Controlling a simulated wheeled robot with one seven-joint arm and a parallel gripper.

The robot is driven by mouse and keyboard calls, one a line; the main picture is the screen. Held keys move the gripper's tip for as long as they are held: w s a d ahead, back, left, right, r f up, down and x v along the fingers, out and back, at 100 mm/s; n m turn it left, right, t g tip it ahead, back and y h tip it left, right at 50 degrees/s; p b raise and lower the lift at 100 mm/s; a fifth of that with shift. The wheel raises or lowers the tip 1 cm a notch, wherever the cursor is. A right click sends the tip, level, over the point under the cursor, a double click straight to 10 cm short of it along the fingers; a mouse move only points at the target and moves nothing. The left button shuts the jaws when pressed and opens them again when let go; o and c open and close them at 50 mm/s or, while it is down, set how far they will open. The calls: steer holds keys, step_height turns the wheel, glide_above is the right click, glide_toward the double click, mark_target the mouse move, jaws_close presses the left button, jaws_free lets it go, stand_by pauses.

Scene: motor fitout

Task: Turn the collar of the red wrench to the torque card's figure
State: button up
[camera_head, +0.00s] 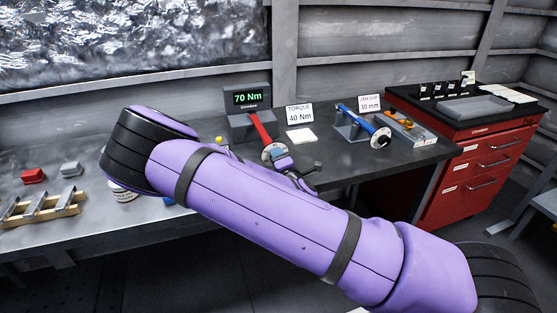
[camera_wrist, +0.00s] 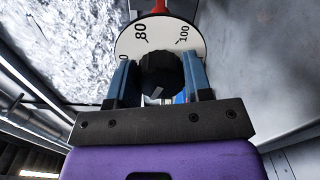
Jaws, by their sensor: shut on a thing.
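The red wrench (camera_head: 262,129) stands at the grey display unit (camera_head: 248,110), whose green readout shows 70 Nm. In the wrist view a bit of its red shaft (camera_wrist: 160,6) shows above a white dial (camera_wrist: 140,35) marked 80 and 100. My gripper (camera_wrist: 161,82) is shut on the wrench's black collar (camera_wrist: 160,70), one blue finger on each side. In the head view the collar is mostly hidden by my gripper and arm. The torque card (camera_head: 299,115) reads TORQUE 40 Nm and stands right of the display unit.
A blue wrench (camera_head: 364,123) lies on a stand to the right, behind it a card (camera_head: 369,102) reading 30 mm. A red drawer cabinet (camera_head: 480,165) stands at the far right. A red block (camera_head: 33,175) and a wooden rack (camera_head: 42,207) are on the bench's left.

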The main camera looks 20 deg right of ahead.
steer(key=shift+m, duration=0.9)
steer(key=shift+f, duration=0.1)
steer(key=o, duration=0.9)
steer(key=s, duration=1)
steer(key=shift+s, duration=0.4)
